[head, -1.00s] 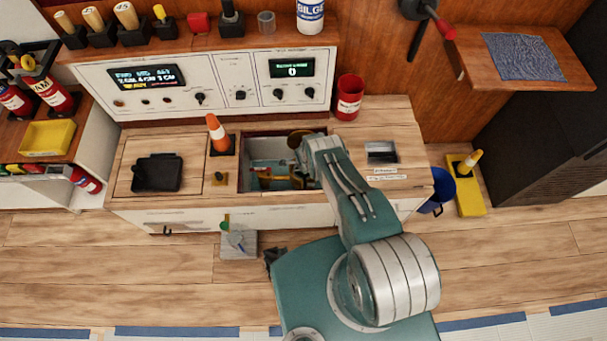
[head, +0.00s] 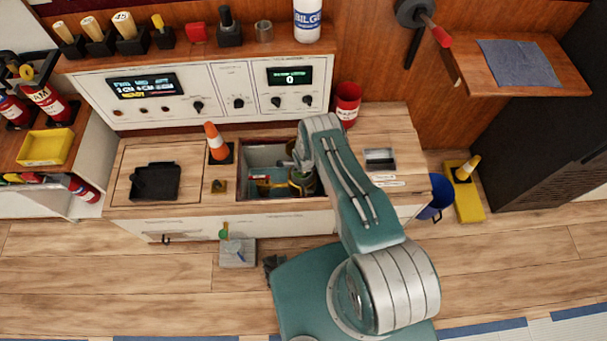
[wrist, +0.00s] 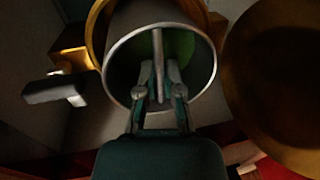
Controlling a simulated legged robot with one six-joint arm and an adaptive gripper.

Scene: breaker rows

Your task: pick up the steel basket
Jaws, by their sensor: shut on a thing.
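The steel basket (wrist: 121,72) is a round grey cup with a bar across its mouth and green inside, in the wrist view. My gripper (wrist: 160,88) is shut on that bar, its fingers at the near side of the rim. A brass ring (wrist: 97,28) shows around the far side of the basket; I cannot tell how far the basket sits inside it. In the head view my gripper (head: 303,180) is down in the open well (head: 272,153) of the counter, and my arm hides much of it.
A large brass disc (wrist: 285,75) lies close to the right of the basket. A grey-ended brass fitting (wrist: 55,88) is at its left. An orange-white cone (head: 217,145) stands left of the well, and a red can (head: 346,104) behind it at the right.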

